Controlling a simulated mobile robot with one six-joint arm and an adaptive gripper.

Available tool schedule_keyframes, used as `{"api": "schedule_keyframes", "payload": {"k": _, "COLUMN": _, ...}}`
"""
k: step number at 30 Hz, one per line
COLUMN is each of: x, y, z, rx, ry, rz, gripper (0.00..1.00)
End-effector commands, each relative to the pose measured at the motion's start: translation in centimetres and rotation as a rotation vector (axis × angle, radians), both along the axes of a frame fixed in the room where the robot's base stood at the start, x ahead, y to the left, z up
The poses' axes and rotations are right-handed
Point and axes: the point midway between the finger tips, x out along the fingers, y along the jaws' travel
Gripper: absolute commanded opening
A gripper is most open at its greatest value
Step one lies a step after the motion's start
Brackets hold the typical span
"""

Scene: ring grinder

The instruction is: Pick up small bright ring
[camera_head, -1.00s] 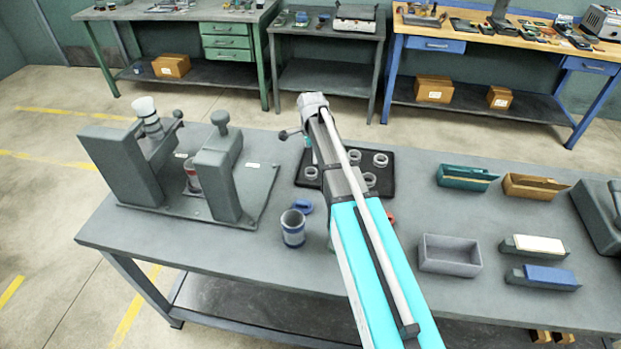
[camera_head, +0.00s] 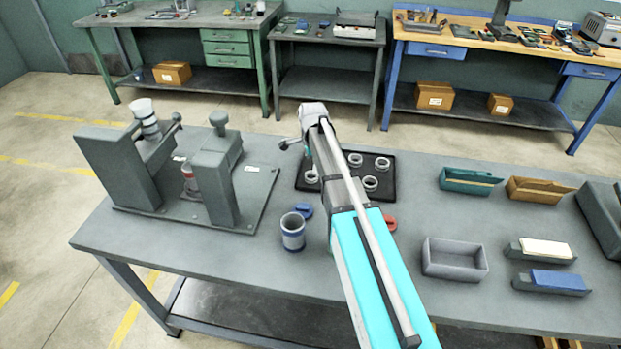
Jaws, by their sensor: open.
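Several light metallic rings lie on a black tray on the workbench: one at the back middle (camera_head: 355,160), one at the back right (camera_head: 382,164), one at the front right (camera_head: 371,184) and one at the left (camera_head: 311,178). The black tray (camera_head: 384,196) is partly covered by my arm, so more rings may be hidden. I cannot tell which is the small bright ring. My cyan and grey arm reaches over the tray. My gripper does not show; it seems hidden behind the arm.
A grey fixture (camera_head: 225,180) with upright blocks stands left on the bench. A cup (camera_head: 292,232), a blue piece (camera_head: 303,210) and a red piece (camera_head: 390,223) lie before the tray.

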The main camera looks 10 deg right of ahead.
Motion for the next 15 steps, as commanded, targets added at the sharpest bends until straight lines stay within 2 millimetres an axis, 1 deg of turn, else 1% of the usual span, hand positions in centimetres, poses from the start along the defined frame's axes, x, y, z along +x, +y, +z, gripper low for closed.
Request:
{"api": "schedule_keyframes", "payload": {"k": 1, "x": 0.0, "y": 0.0, "z": -0.5, "rx": 0.0, "ry": 0.0, "rz": 0.0, "gripper": 1.0}}
{"api": "schedule_keyframes", "payload": {"k": 15, "x": 0.1, "y": 0.1, "z": -4.0, "rx": 0.0, "ry": 0.0, "rz": 0.0, "gripper": 1.0}}
